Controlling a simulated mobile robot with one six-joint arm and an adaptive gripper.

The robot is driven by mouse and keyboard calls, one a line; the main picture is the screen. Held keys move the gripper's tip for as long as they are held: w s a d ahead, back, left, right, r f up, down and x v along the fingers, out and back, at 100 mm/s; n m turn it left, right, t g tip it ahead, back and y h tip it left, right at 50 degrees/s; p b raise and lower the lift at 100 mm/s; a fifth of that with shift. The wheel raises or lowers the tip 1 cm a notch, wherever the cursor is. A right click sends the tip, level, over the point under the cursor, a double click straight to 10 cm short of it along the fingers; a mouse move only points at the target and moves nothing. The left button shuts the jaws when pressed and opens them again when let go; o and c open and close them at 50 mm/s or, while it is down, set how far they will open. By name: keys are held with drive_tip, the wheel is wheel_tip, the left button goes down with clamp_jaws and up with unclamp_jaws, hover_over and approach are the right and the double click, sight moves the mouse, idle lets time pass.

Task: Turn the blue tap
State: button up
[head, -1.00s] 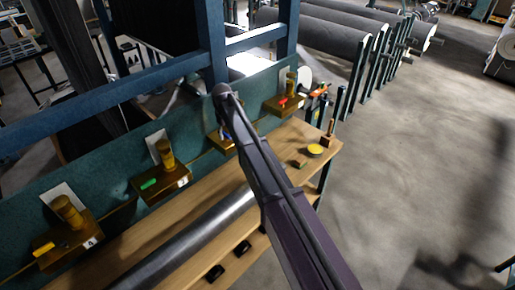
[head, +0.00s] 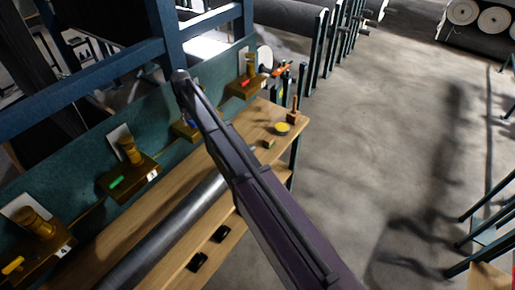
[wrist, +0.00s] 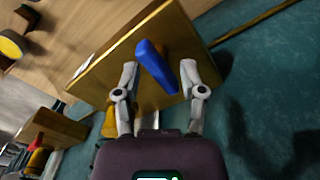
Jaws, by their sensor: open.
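The blue tap (wrist: 155,66) is a blue lever handle on a brass-coloured block (wrist: 95,72), seen close up in the wrist view. My gripper (wrist: 158,70) is open, with one grey finger on each side of the lever. I cannot tell whether either finger touches it. In the head view my dark arm covers most of this tap; only part of its brass block (head: 181,129) shows beside the arm's end.
Similar brass blocks on the teal panel (head: 80,165) carry a red tap (head: 245,83), a green tap (head: 117,182) and a yellow tap (head: 13,265). A metal roll (head: 165,237), a yellow disc (head: 282,129) and small blocks lie on the wooden bench. Open floor is at right.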

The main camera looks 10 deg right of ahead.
sight(191, 121)
drive_tip(key=m, duration=1.1)
wheel_tip(191, 121, up, 14)
drive_tip(key=p, duration=1.4)
drive_tip(key=s+d+f+n+b, duration=0.3)
drive_tip(key=s+d+f+b, duration=0.3)
drive_tip(key=s+d, duration=0.3)
drive_tip(key=s+d+f+n+b, duration=0.3)
drive_tip(key=s+d+f+b, duration=0.4)
drive_tip(key=d, duration=0.8)
drive_tip(key=shift+s+d+f+b, duration=0.15)
drive_tip(key=shift+s+f+b, duration=0.15)
drive_tip(key=shift+s, duration=1.5)
drive_tip(key=s+d+f+n+b, duration=0.2)
drive_tip(key=s+d+f+b, duration=0.3)
drive_tip(key=s, duration=0.5)
drive_tip(key=shift+s+d+f+n+b, duration=0.15)
drive_tip(key=shift+d+f+n+b, duration=0.2)
drive_tip(key=shift+d, duration=0.5)
